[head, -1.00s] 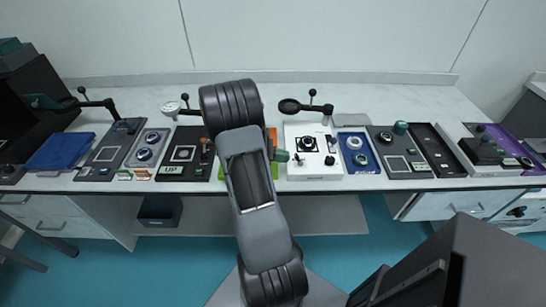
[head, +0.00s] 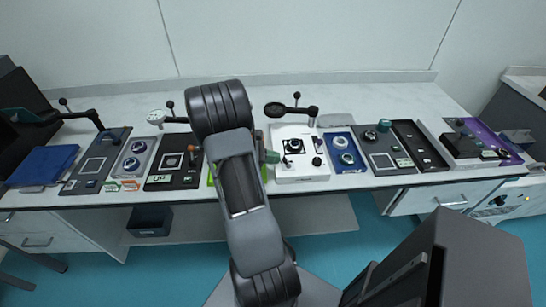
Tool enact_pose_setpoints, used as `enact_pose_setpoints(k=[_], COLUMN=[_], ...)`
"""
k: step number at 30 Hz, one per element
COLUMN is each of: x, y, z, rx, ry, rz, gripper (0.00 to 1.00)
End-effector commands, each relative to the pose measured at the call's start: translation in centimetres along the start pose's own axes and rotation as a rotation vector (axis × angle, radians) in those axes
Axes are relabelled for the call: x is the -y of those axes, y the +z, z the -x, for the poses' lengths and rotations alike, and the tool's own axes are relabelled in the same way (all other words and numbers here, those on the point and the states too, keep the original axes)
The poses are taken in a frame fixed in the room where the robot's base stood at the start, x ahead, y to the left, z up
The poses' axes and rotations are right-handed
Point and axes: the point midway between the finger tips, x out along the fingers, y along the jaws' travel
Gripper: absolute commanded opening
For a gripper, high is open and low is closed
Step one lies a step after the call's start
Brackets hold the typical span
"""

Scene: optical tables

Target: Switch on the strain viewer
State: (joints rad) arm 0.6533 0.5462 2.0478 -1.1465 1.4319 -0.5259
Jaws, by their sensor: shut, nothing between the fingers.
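I cannot tell for sure which device is the strain viewer. A white-based unit (head: 301,173) with a black square stage and small knobs stands on the bench right of my arm, with a dark round head on an arm (head: 276,109) above it. Left of my arm is a black-based unit (head: 160,183) marked "UP", with a square window, an orange-brown lever (head: 193,152) and a pale dial (head: 157,116) on an arm behind it. A green-edged unit (head: 211,177) is mostly hidden behind my arm.
Further left are a grey unit with round dials (head: 137,147), a dark plate (head: 76,185) and a blue tray (head: 41,166). To the right are a blue unit (head: 345,167), a dark panel (head: 385,162) and a black tray (head: 420,147). A dark bin (head: 150,221) is below the bench.

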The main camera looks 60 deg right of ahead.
Motion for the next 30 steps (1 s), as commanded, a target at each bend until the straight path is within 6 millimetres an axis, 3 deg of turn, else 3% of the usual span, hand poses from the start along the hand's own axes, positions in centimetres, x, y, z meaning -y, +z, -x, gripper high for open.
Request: enact_pose_setpoints(k=[20, 30], x=[0.0, 0.0], y=[1.2, 2.4], z=[-0.3, -0.8], rx=[-0.151, -0.329], ry=[-0.001, -0.002], rz=[0.0, -0.001], gripper=[0.0, 0.0])
